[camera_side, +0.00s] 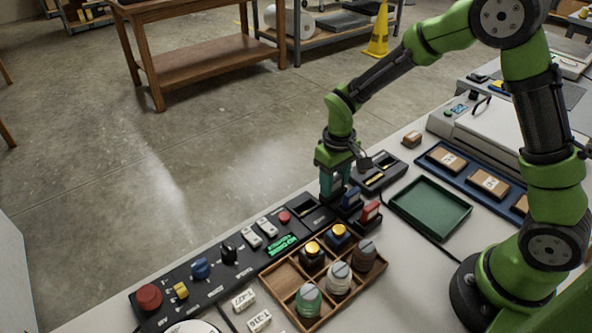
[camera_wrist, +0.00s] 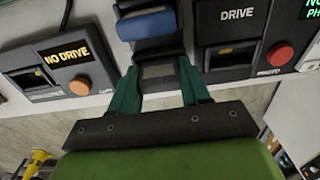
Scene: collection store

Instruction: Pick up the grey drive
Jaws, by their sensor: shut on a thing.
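My gripper (camera_side: 331,193) points down at the dark rack beside the control panel. In the wrist view its teal fingers (camera_wrist: 159,78) are closed on both sides of the grey drive (camera_wrist: 158,71). In the side view the fingers hide the grey drive. A blue drive (camera_side: 351,197) stands in the rack just beside the gripper, and a red drive (camera_side: 370,211) stands beyond it. The blue drive also shows in the wrist view (camera_wrist: 147,24). I cannot tell whether the grey drive is clear of the rack.
The black control panel (camera_side: 222,284) has buttons and a slot marked DRIVE (camera_wrist: 231,55). A unit reading NO DRIVE (camera_wrist: 57,75) is on the other side. A green tray (camera_side: 430,207) is empty.

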